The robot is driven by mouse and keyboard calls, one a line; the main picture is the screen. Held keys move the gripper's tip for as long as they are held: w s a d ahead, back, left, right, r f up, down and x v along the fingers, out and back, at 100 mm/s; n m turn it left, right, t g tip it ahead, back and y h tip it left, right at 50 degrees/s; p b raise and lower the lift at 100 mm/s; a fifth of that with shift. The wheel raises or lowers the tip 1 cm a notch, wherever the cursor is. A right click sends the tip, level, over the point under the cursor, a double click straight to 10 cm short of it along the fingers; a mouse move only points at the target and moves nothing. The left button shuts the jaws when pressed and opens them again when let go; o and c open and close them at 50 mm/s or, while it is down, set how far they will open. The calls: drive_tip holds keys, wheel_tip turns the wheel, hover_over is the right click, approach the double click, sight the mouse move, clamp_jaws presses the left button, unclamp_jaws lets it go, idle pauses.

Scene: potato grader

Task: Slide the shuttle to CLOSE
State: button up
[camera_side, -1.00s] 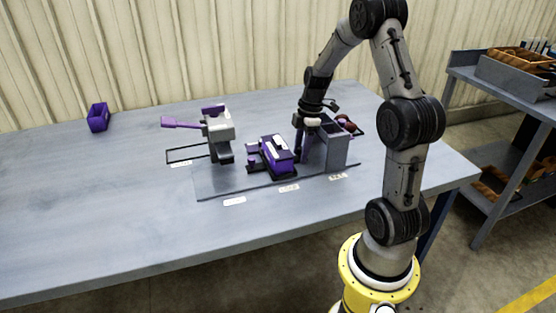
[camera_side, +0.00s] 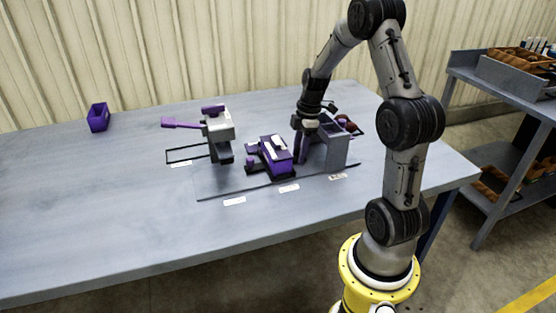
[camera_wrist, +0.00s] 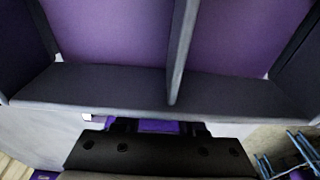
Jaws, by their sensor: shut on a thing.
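My gripper (camera_side: 303,141) points down in the side view, between a low purple block with a white top (camera_side: 280,157) and a tall grey box (camera_side: 337,152). It is shut on a purple upright part (camera_side: 302,154) close to the grey box's left side. The fingertips and the exact contact are hidden. In the wrist view, a grey frame with a divider (camera_wrist: 180,55) crosses purple panels (camera_wrist: 115,30). A dark bolted plate lies below it. I cannot tell for certain which piece is the shuttle, and the labels are too small to read.
A grey stand with a purple lever (camera_side: 183,123) is left of the purple block. White labels (camera_side: 234,201) line the front of the base. A purple bin (camera_side: 98,117) stands far left. The front left table is clear.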

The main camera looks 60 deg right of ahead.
sight(252, 158)
drive_tip(key=shift+w+a+r, duration=0.1)
drive_tip(key=shift+w+a, duration=2.6)
drive_tip(key=shift+w, duration=0.05)
drive_tip(key=shift+w+a, duration=2.45)
drive_tip(key=shift+w, duration=0.05)
drive_tip(key=o, duration=0.7)
drive_tip(key=shift+o, duration=0.2)
drive_tip(key=shift+s, duration=0.1)
drive_tip(key=shift+r, duration=3.9)
